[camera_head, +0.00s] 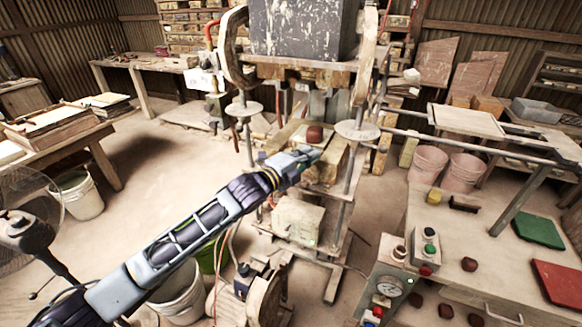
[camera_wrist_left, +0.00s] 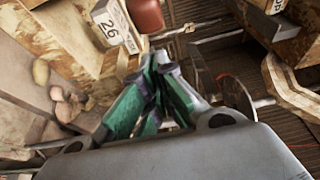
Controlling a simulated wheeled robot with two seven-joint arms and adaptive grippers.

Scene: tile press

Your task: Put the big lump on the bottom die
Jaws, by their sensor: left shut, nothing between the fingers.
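A reddish-brown lump (camera_head: 314,134), which looks like the big one, sits on the pale bottom die (camera_head: 328,143) of the press. My left gripper (camera_head: 312,152) is just in front of it, apart from it as far as I can tell. In the left wrist view the lump (camera_wrist_left: 146,14) shows at the top, beyond the green-sided fingers of my left gripper (camera_wrist_left: 160,68). These fingers are shut with nothing between them. The die is partly hidden by the gripper in the head view. My right gripper is not in view.
The press's dark upper block (camera_head: 303,28) hangs above the die, between upright rods. Several smaller lumps, one of them nearer the middle (camera_head: 469,264), lie on the right table (camera_head: 510,290). A control box with a gauge (camera_head: 390,287) stands at that table's left edge.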

